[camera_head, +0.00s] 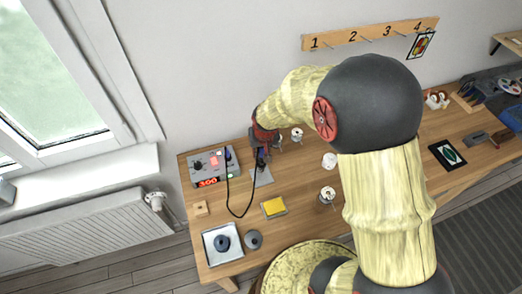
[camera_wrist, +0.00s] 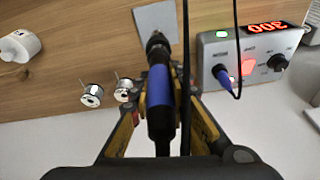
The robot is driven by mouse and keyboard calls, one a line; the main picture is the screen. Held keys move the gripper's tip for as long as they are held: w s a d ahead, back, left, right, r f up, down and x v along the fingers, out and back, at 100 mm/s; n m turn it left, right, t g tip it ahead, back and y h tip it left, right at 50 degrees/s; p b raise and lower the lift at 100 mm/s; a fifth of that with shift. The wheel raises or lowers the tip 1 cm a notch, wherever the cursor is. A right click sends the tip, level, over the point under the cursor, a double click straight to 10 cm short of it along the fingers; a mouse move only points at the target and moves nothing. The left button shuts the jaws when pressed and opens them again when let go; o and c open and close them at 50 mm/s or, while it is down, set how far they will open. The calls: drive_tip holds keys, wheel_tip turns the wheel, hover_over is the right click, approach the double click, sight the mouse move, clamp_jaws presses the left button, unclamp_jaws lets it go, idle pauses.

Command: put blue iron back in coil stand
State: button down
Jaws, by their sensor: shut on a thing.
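The blue iron (camera_wrist: 159,88) is between the fingers of my gripper (camera_wrist: 160,112) in the wrist view, and the gripper is shut on it. Its dark front end points to a grey plate (camera_wrist: 156,18), which looks like the base of the coil stand. A dark part (camera_wrist: 156,43) lies at the plate's edge; I cannot tell whether it is the coil or the iron's front. In the head view my gripper (camera_head: 263,143) holds the iron (camera_head: 262,155) just above the grey plate (camera_head: 261,176). The iron's tip is hidden.
The soldering station (camera_head: 211,166) with a red display stands left of the plate. A black cable (camera_head: 229,195) loops between the station and the iron. A yellow sponge (camera_head: 275,207), a square tray (camera_head: 207,252) and a grey round object (camera_head: 254,239) lie nearer. Wire spools (camera_wrist: 92,96) stand nearby.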

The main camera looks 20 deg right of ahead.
drive_tip(key=shift+f+b, duration=0.6)
drive_tip(key=shift+f, duration=0.2)
drive_tip(key=c, duration=1.6)
unclamp_jaws()
drive_tip(key=shift+o, duration=0.6)
drive_tip(key=o, duration=0.3)
drive_tip(key=shift+o, duration=0.2)
drive_tip(key=shift+r, duration=0.1)
drive_tip(key=shift+r+p, duration=2.25)
drive_tip(key=shift+r, duration=1.15)
